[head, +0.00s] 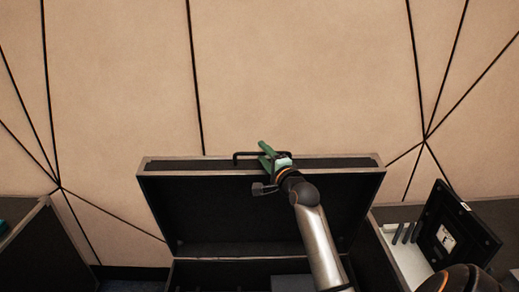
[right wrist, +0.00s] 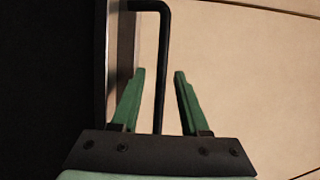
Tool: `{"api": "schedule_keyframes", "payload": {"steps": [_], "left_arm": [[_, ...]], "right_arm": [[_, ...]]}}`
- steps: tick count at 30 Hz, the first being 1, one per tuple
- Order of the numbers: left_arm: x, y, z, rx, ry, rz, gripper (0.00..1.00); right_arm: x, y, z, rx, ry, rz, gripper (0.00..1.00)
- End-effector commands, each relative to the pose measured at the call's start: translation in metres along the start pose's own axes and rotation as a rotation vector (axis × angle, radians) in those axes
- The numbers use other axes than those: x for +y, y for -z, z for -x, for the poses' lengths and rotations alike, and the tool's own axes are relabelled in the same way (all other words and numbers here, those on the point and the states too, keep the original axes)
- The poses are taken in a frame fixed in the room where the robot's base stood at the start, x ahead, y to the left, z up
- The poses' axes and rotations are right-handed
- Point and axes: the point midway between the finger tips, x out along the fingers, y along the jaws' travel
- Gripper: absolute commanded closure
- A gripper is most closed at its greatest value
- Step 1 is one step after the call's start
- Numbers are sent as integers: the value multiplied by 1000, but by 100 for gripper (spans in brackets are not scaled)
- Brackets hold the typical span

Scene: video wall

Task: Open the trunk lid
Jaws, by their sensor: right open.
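The trunk lid (head: 215,215) stands raised in the head view, its dark inner side facing me and its light metal rim around it. A black handle (head: 240,155) sticks up at its top edge. My right gripper (head: 265,154) is at this handle with its green fingers apart. In the right wrist view the handle (right wrist: 163,30) runs down between the open fingers of the right gripper (right wrist: 160,75), and the lid's edge (right wrist: 120,50) is at the left. The trunk body (head: 220,282) shows only in part at the bottom. My left gripper is out of view.
A case with an open black panel (head: 457,228) and a white interior (head: 400,245) stands at the right. Another dark case (head: 45,250) stands at the left. A beige wall (head: 300,80) with black seams rises behind the lid.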

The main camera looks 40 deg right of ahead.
Motion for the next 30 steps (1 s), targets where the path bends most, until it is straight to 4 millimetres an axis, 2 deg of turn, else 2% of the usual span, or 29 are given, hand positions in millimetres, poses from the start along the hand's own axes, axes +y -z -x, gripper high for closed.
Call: {"api": "schedule_keyframes", "payload": {"steps": [3,9,20,30], "left_arm": [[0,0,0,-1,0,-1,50],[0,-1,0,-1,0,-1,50],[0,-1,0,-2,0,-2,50],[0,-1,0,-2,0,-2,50]], "right_arm": [[0,0,-16,1,0,1,55],[0,0,-31,1,1,1,55],[0,0,-34,1,0,2,55],[0,0,-34,0,0,2,94]]}}
